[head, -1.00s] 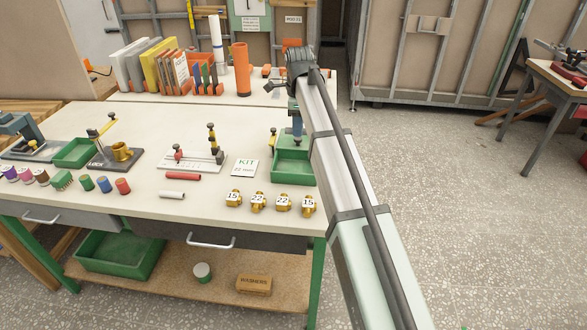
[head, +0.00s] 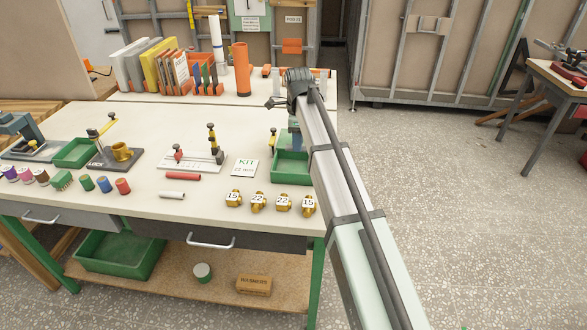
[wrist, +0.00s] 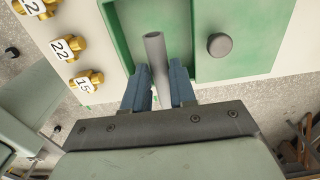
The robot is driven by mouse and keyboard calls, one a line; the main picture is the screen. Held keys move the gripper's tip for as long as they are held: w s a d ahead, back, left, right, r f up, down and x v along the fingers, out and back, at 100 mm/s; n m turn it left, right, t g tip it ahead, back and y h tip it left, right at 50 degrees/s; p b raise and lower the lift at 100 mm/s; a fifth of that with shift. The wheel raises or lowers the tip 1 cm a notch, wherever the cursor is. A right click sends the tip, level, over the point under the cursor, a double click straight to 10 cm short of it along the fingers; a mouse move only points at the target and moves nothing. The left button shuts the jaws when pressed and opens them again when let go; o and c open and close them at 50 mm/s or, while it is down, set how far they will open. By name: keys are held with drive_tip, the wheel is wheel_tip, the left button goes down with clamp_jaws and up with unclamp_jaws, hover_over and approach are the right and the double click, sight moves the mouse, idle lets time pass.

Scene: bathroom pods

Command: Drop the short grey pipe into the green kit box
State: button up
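In the wrist view my gripper (wrist: 160,72) has its two blue fingers closed around a short grey pipe (wrist: 156,52). The pipe's open round end shows beyond the fingertips. I cannot tell the height. In the head view the kit box (head: 291,180) stands at the bench's right end, partly behind my arm; the held pipe cannot be made out there. Another short, pale grey pipe (head: 172,195) lies on the bench near the front edge.
The bench's right edge is close.

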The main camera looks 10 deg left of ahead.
drive_tip(key=o, duration=0.4)
drive_tip(key=shift+o, duration=0.2)
wheel_tip(320, 180, up, 14)
idle(0.5)
drive_tip(key=shift+s, duration=0.1)
